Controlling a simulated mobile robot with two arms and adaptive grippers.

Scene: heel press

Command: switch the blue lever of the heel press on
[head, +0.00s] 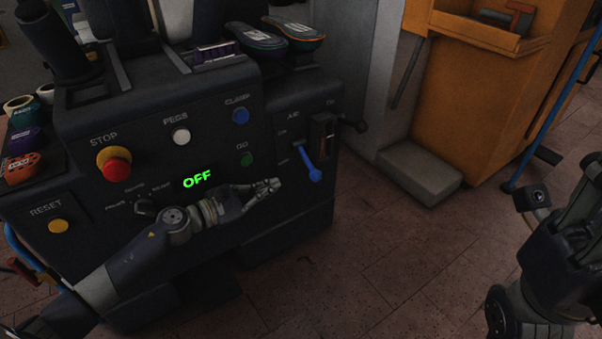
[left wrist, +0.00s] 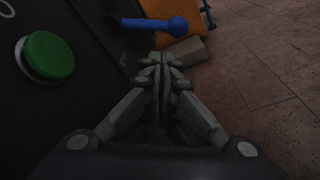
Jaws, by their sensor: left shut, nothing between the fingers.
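The blue lever (head: 308,166) is on the right part of the heel press's dark front panel (head: 225,135), its round knob hanging low and to the right. The green display (head: 197,179) reads OFF. My left gripper (head: 272,185) is shut and empty, to the left of the lever and slightly below its knob, apart from it in the picture. In the left wrist view the lever (left wrist: 155,24) lies across the top, beyond the shut fingertips (left wrist: 162,62). My right arm shows at the right edge of the head view, but its fingertips cannot be made out.
The panel also has a red stop button (head: 116,168), a green GO button (head: 246,159), a blue button (head: 240,116), a white button (head: 181,136) and a yellow reset button (head: 58,226). An orange cabinet (head: 490,110) stands behind right. Floor in front is clear.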

